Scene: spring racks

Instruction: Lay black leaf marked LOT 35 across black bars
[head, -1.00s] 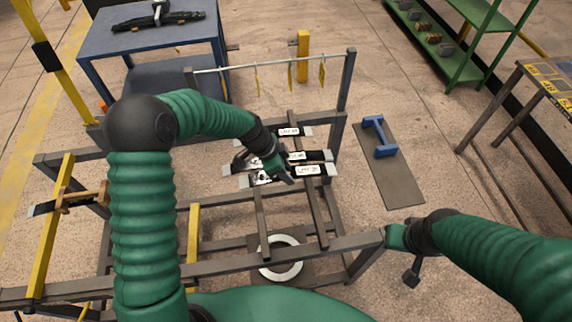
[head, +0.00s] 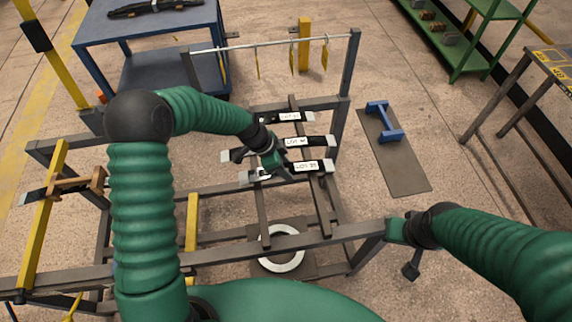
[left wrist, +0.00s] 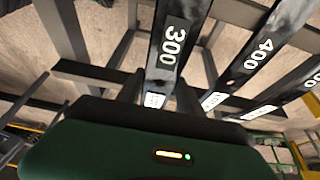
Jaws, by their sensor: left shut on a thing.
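In the left wrist view my fingers (left wrist: 157,94) straddle this leaf (left wrist: 186,12), marked 300 in white. It lies crosswise over the two black bars (head: 321,213); I cannot tell whether it touches them. The gripper hides part of it. My right gripper (head: 411,271) hangs at the right, beyond the frame's near corner; its fingers are not clear.
Two more labelled black leaves, a middle one (head: 321,141) and a far one (head: 267,120), lie across the bars, roughly parallel. The left wrist view shows one marked 400 (left wrist: 283,20). A rail with yellow tags (head: 270,43) stands behind. A blue stand (head: 384,121) is on a mat at right.

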